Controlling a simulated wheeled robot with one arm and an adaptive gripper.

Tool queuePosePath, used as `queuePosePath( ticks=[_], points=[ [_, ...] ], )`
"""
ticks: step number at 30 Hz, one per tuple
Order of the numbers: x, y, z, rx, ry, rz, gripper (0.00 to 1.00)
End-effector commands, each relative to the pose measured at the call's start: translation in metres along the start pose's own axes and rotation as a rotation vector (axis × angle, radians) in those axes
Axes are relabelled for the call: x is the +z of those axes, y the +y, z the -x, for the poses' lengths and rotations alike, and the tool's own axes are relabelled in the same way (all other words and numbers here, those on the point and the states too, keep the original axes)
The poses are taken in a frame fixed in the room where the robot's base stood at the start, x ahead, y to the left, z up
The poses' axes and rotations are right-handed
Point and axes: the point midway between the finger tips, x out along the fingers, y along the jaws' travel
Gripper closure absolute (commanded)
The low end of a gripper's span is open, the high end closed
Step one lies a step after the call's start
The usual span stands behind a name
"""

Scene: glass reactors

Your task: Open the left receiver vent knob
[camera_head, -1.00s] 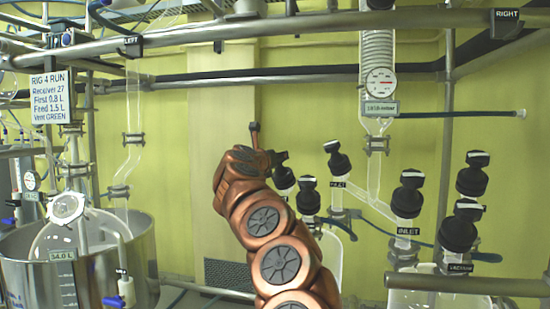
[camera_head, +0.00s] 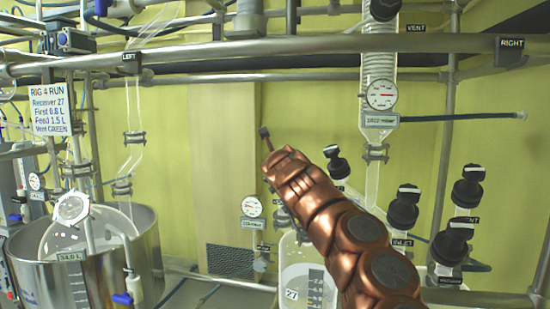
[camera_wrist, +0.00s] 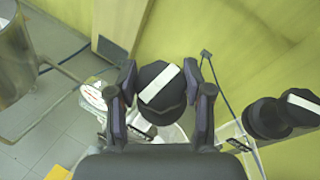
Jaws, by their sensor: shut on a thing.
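In the wrist view my gripper (camera_wrist: 160,72) has its two dark fingers on either side of a black knob (camera_wrist: 163,100) with a white stripe and is shut on it. The stripe runs diagonally, from lower left to upper right. The knob sits on top of a glass vessel, with a round white gauge just left of it. The glass receiver (camera_head: 290,255) with a "27" plate stands below the arm. No vent label on the held knob is readable.
Other black knobs stand close by on the right: one behind my arm (camera_head: 338,165), one above an "INLET" label (camera_head: 404,207), and others further right (camera_head: 468,188). A pressure gauge (camera_head: 251,207) is left of my arm. A steel pot (camera_head: 140,255) stands at left; rails cross above.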

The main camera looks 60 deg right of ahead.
Motion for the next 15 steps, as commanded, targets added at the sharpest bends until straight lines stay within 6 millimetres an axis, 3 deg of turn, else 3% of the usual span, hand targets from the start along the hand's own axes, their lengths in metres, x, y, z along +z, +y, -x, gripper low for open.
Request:
queuePosePath(
  ticks=[15],
  points=[
    [0.0007,-0.0006,0.0001,0.111,-0.001,0.06,0.84]
  ],
)
